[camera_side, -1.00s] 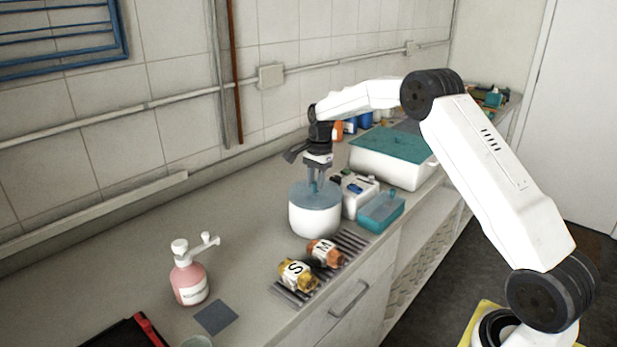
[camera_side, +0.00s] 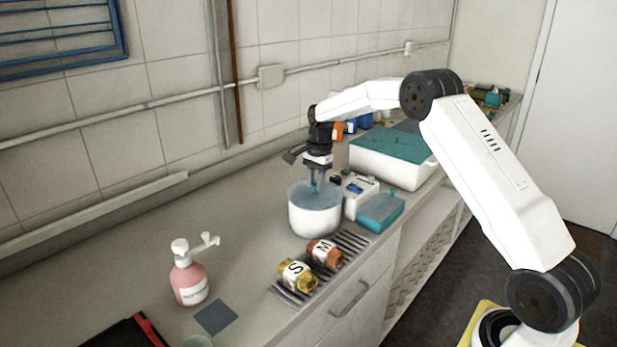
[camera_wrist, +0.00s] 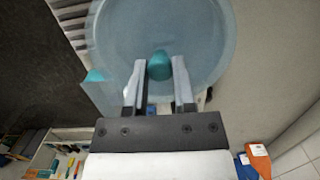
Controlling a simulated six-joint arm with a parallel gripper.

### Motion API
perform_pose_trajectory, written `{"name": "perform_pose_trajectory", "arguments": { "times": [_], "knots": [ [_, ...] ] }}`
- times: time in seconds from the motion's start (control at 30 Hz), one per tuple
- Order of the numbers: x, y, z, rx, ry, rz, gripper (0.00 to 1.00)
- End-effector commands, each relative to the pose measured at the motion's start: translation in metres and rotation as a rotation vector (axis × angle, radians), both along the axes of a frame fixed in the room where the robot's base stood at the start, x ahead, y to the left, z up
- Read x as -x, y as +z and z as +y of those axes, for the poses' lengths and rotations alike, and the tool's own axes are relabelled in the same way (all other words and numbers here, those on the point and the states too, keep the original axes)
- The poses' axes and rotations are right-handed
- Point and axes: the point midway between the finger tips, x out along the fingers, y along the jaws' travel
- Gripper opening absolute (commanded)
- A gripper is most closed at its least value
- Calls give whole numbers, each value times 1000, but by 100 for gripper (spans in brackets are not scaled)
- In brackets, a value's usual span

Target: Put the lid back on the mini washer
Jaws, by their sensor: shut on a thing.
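The mini washer (camera_side: 314,219) is a round white tub standing upright on the counter. Its lid (camera_side: 305,197) is a translucent blue-grey disc lying level at the tub's top; I cannot tell whether it is fully seated. The lid also fills the upper part of the wrist view (camera_wrist: 200,25). My gripper (camera_side: 315,187) points straight down over the lid's middle. In the wrist view its two fingers (camera_wrist: 159,75) are shut on the lid's teal knob (camera_wrist: 159,63), one on each side.
A teal tray (camera_side: 381,212) and a white caddy (camera_side: 357,192) stand close to the washer's right. Jars marked S and M (camera_side: 298,273) lie on a slatted rack (camera_side: 343,250) in front. A pink pump bottle (camera_side: 189,278) stands left. The counter between is clear.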

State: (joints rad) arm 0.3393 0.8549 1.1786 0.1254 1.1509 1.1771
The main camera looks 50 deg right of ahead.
Motion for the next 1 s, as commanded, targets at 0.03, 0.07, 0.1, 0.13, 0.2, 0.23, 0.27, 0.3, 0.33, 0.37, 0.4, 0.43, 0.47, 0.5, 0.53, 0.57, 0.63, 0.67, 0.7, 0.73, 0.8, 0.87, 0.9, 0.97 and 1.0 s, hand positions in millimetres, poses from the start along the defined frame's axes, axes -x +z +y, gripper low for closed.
{"name": "perform_pose_trajectory", "arguments": {
  "times": [0.03, 0.07, 0.1, 0.13, 0.2, 0.23, 0.27, 0.3, 0.33, 0.37, 0.4, 0.43, 0.47, 0.5, 0.53, 0.57, 0.63, 0.67, 0.7, 0.73, 0.8, 0.87, 0.9, 0.97, 1.0],
  "knots": [
    [0, 0, 0, 0, 0, 0, 0],
    [0, 0, 0, 0, 0, 0, 0],
    [0, 0, 0, 0, 0, 0, 0],
    [0, 0, 0, 0, 0, 0, 0],
    [0, 0, 0, 0, 0, -1, 0],
    [0, 0, 0, 0, 0, -1, 0],
    [0, 0, 0, 0, 0, -1, 0],
    [0, 0, 0, 0, 0, -1, 0],
    [0, 0, 0, 0, 0, -1, 0],
    [0, 0, 0, 0, 0, -1, 0],
    [0, 0, 0, 0, 0, -1, 39],
    [0, 0, 0, 0, 0, -1, 48],
    [0, 0, 0, 0, 0, -1, 58],
    [0, 0, 0, 0, 0, -1, 70],
    [0, 0, 0, 0, 0, -1, 73],
    [0, 0, 0, 0, 0, -1, 73],
    [0, 0, 0, 0, 0, 0, 73],
    [0, 0, 0, 0, 0, 0, 73],
    [0, 0, 0, 0, 0, 0, 73],
    [0, 0, 0, 0, 0, 0, 73],
    [0, 0, 0, 0, 0, 0, 92],
    [0, 0, 0, 0, 0, 0, 100],
    [0, 0, 0, 0, 0, 0, 100],
    [0, 0, 0, 0, 0, 0, 100],
    [0, 0, 0, 0, 0, 0, 100]
  ]
}}
